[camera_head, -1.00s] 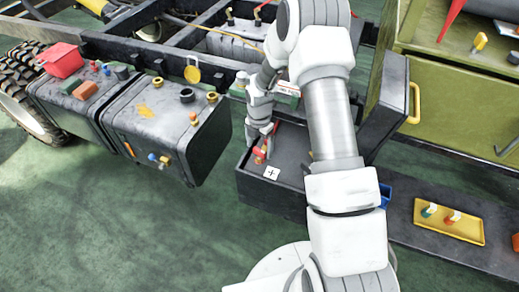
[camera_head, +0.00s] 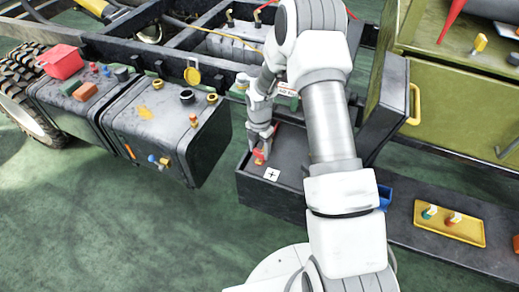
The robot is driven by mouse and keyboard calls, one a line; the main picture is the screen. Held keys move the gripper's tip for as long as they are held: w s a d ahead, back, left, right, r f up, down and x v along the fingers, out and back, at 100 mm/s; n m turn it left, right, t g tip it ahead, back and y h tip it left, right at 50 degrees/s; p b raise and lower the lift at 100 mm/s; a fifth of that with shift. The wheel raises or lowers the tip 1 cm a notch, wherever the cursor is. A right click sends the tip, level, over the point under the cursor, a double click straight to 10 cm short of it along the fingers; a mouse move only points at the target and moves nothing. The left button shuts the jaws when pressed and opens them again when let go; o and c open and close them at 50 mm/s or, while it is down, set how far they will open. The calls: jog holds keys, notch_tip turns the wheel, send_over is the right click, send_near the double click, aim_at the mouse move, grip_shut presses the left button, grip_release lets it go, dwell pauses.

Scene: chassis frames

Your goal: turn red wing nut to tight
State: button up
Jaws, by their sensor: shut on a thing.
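The red wing nut (camera_head: 259,156) shows as a small red piece on the black box (camera_head: 272,205), just behind a white label with a plus sign (camera_head: 272,174). My gripper (camera_head: 260,150) points down over the wing nut. Its fingers are shut on the wing nut and hide part of it. The stud or thread under the nut is too small to make out.
Two dark tanks (camera_head: 165,125) stand to the left, with caps and small fittings on them. An open dark panel (camera_head: 385,110) and an olive cabinet (camera_head: 455,110) stand to the right. A yellow tray (camera_head: 432,225) with small parts lies at the lower right.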

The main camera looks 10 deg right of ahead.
jog(key=shift+m, duration=0.3)
jog(key=m, duration=0.3)
jog(key=shift+m+b, duration=0.3)
jog(key=m, duration=0.5)
jog(key=shift+m+b, duration=0.3)
jog(key=shift+b, duration=0.1)
jog(key=m, duration=0.4)
jog(key=shift+m+b, duration=0.3)
jog(key=shift+b, duration=0.05)
jog(key=m, duration=1)
jog(key=shift+m+b, duration=0.4)
jog(key=m, duration=0.5)
jog(key=shift+m, duration=0.3)
